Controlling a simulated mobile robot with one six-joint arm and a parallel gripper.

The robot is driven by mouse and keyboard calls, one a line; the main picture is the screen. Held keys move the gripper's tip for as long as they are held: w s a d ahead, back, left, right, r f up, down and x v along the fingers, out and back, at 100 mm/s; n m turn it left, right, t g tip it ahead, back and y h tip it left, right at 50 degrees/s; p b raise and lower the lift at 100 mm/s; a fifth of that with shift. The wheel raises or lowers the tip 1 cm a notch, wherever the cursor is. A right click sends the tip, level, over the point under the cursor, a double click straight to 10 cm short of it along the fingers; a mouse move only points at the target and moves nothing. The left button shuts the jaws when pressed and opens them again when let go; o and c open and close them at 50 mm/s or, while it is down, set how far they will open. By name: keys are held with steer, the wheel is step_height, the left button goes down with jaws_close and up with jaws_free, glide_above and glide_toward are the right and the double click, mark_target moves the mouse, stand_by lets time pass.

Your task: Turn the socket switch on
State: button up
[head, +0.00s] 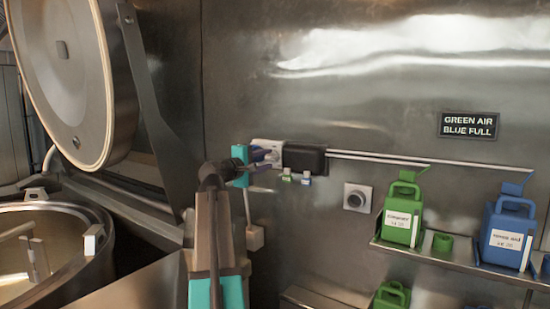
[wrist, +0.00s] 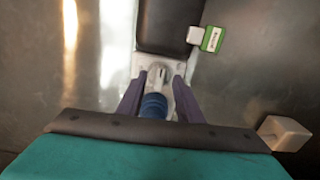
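The socket (head: 268,146) is a pale grey unit on the steel wall, left of a black box. In the wrist view, the socket's grey plate (wrist: 143,62) shows with a raised grey switch part at its middle and a round blue part (wrist: 154,105) below it. My gripper (head: 264,160) is at the socket and partly covers it in the head view. In the wrist view, the two dark fingers of my gripper (wrist: 158,84) stand apart, one on each side of the switch part. Whether either finger touches it cannot be told. The switch's position is unclear.
The black box (head: 304,158) adjoins the socket, with rods running right from it. Small green and blue tags hang below. An open kettle (head: 100,262) stands left.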

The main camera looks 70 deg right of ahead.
steer(key=shift+p+v, duration=0.3)
steer(key=shift+v, duration=2.45)
